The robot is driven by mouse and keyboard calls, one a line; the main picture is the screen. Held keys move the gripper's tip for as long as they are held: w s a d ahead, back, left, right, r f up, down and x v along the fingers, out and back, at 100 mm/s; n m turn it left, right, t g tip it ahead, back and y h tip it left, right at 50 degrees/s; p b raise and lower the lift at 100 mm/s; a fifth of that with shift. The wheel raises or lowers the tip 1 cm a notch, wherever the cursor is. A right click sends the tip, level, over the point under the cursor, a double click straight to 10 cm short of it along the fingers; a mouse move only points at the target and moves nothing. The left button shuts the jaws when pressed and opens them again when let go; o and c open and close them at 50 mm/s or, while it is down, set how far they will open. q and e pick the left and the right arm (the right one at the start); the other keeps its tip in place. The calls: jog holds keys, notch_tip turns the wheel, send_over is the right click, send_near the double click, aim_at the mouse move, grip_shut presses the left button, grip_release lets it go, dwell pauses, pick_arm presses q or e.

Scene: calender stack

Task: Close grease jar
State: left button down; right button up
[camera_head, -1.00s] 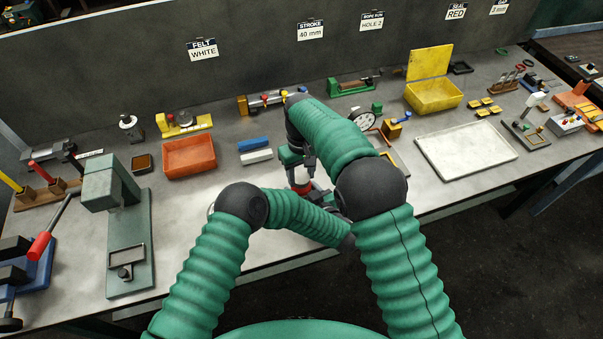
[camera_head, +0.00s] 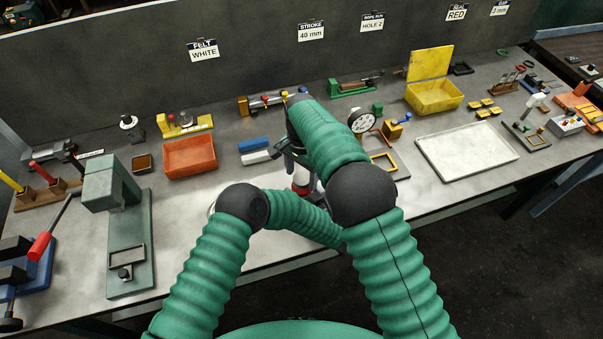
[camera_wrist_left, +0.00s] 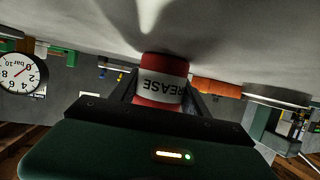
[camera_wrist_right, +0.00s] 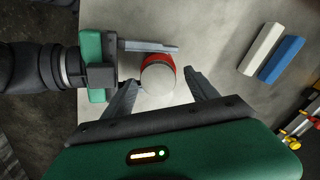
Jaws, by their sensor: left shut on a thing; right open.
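The grease jar (camera_head: 301,182) is red with a white label and stands near the table's front edge, partly hidden by my right arm. In the left wrist view the jar (camera_wrist_left: 162,90) appears upside down, between the fingers of my left gripper (camera_wrist_left: 163,96), which is shut on it. In the right wrist view the jar (camera_wrist_right: 157,80) shows a pale round top and red side; I cannot tell whether that top is a lid. My right gripper (camera_head: 287,150) is open and empty, its fingers apart on either side of the jar in its wrist view, not visibly touching it.
A blue block (camera_head: 253,144) and a white block (camera_head: 256,156) lie behind the jar. A round gauge (camera_head: 361,121) and yellow frame (camera_head: 384,160) are to the right.

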jog(key=shift+r, duration=2.25)
jog(key=shift+c, duration=0.4)
jog(key=n, duration=0.2)
jog(key=r+n, duration=0.1)
jog(key=n, duration=0.4)
jog(key=shift+r+n, duration=0.3)
jog(key=n, duration=0.2)
jog(key=r+n, duration=0.1)
jog(key=n, duration=0.5)
jog(key=shift+r+n, duration=0.3)
jog(key=shift+r, duration=0.1)
